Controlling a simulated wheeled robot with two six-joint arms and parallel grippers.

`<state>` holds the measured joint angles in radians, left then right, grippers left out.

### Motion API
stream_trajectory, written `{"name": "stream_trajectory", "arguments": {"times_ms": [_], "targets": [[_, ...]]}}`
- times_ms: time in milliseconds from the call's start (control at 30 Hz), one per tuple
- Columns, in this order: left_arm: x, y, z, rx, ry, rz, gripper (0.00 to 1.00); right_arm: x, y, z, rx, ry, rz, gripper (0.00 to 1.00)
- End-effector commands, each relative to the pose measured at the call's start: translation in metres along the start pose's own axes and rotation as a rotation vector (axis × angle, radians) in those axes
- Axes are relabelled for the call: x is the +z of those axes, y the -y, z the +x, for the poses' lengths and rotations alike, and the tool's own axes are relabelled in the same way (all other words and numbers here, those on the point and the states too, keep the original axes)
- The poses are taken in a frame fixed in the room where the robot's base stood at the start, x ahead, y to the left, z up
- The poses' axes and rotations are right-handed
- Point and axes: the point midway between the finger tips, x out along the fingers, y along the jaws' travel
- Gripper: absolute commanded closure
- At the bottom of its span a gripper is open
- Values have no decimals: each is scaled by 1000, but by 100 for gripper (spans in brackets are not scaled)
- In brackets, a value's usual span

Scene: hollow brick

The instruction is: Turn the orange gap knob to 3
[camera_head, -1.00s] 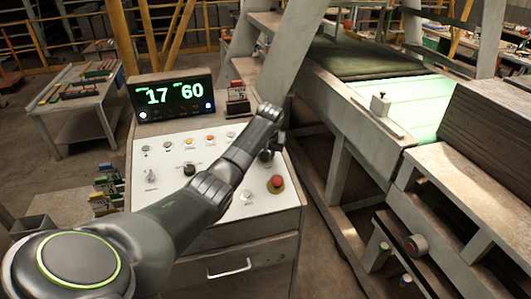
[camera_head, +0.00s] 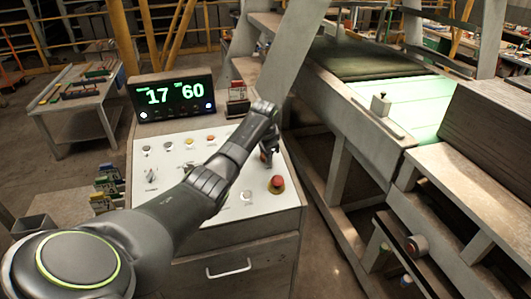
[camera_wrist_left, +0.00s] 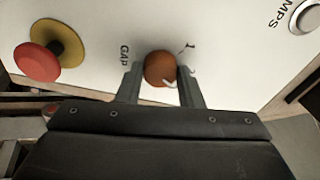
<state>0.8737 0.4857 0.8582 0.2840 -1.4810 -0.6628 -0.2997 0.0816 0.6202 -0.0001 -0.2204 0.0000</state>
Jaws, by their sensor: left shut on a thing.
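The orange gap knob (camera_wrist_left: 160,68) sits on the white control panel, with the label GAP beside it and a mark like a 1 at its upper right in the left wrist view. A pale pointer mark shows on its lower right edge. The other numbers are hidden or unclear. My left gripper (camera_wrist_left: 158,80) is shut on the knob, one finger on each side. In the head view my left gripper (camera_head: 269,152) reaches down to the right part of the panel (camera_head: 215,222), and the knob is mostly hidden. My right gripper is out of view.
A red stop button (camera_head: 277,183) on a yellow base stands close to the gripper. A display (camera_head: 174,98) reading 17 and 60 stands at the panel's back, with a small card holder (camera_head: 237,100) beside it. A machine bed with a green-lit surface (camera_head: 410,105) lies right.

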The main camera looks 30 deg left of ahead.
Motion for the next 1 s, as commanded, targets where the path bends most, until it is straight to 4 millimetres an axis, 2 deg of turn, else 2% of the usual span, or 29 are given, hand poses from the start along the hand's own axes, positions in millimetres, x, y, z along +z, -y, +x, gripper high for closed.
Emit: {"name": "stream_trajectory", "arguments": {"times_ms": [200,500,1000], "targets": [[-1,0,0,19,-3,169,89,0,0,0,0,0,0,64],[-1,0,0,36,-2,315,89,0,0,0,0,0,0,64],[0,-1,1,43,-1,365,89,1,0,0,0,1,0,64]]}}
